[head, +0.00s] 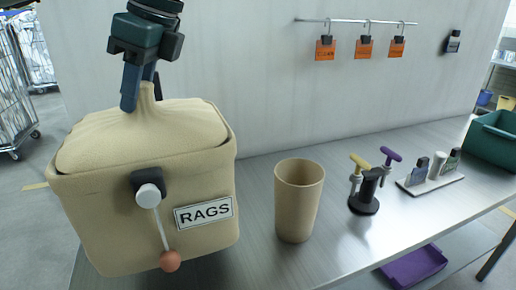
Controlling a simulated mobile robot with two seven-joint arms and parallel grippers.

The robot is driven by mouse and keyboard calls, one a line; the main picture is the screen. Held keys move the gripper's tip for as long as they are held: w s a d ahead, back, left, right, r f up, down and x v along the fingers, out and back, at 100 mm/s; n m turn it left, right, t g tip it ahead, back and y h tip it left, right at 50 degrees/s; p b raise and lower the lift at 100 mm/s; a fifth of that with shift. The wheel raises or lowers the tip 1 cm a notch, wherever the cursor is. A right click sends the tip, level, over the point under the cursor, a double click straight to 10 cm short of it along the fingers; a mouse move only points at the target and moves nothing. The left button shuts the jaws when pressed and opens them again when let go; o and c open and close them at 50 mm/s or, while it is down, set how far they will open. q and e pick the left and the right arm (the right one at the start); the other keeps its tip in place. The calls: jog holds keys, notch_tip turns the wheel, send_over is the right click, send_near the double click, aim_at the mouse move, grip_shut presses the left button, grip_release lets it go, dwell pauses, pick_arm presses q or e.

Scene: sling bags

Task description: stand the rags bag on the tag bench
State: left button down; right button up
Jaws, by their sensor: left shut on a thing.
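The rags bag (110,185) is a large beige sack with a gathered neck. Its front carries a white RAGS label (203,212) and a dark clip with a white knob and a cord ending in an orange ball. My left gripper (140,98) is shut on the neck from above, and the bag hangs nearly upright, slightly tilted. The tag bench (255,255) is a grey metal top along the wall. The bag covers its left end; whether its base touches the bench is hidden. My right gripper is not in view.
A beige tumbler (299,200) stands on the bench right of the bag. Farther right are a dark stand with yellow and purple handles (365,190), a white tray of small bottles (432,182) and a green bin (493,140). Orange tags (364,47) hang from a wall rail.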

pick_arm(q)
notch_tip(320, 180, down, 10)
jog(key=shift+s+r, duration=0.1)
jog(key=shift+s, duration=0.05)
dwell(0.5)
jog(key=c, duration=1.1)
grip_release()
jog(key=v, duration=1.2)
jog(key=shift+p, duration=0.3)
